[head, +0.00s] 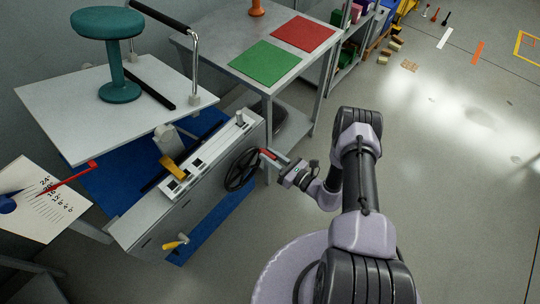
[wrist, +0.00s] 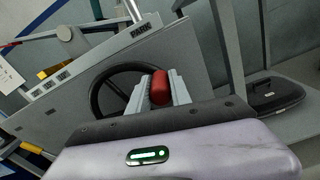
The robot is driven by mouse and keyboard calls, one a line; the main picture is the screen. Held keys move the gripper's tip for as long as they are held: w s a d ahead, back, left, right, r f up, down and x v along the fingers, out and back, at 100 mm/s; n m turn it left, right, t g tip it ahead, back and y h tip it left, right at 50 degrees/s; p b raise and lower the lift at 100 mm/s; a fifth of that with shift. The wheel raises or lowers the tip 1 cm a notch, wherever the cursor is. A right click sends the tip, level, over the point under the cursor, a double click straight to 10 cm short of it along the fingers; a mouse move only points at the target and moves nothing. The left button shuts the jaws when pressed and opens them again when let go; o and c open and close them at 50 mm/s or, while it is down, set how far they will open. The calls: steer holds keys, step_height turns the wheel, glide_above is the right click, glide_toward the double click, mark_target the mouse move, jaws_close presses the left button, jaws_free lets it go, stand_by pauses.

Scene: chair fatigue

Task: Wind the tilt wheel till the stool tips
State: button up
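The teal stool (head: 121,82) stands upright on the pale tilt platform (head: 60,110) in the head view. The black spoked tilt wheel (head: 241,170) is on the front of the grey machine, with a red crank handle (head: 267,153). My gripper (head: 279,161) is at this handle. In the wrist view the red handle (wrist: 160,87) sits between my two fingers, which appear closed against its sides. The wheel rim (wrist: 95,98) shows behind them, partly hidden. A red pointer (head: 66,179) crosses a white degree card (head: 40,208) at left; its exact reading is too small to tell.
A black-topped rail (head: 160,14) on chrome posts stands by the stool. The machine has a yellow lever (head: 173,168) and a yellow-handled lever (head: 176,243). A table behind carries a green mat (head: 265,62) and a red mat (head: 303,34). The floor at right is open.

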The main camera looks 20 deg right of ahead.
steer(key=o, duration=0.4)
steer(key=shift+s, duration=0.1)
steer(key=p+v, duration=0.3)
steer(key=v, duration=1.4)
steer(key=shift+p, duration=0.4)
steer(key=shift+d+r, duration=0.1)
steer(key=shift+r, duration=0.05)
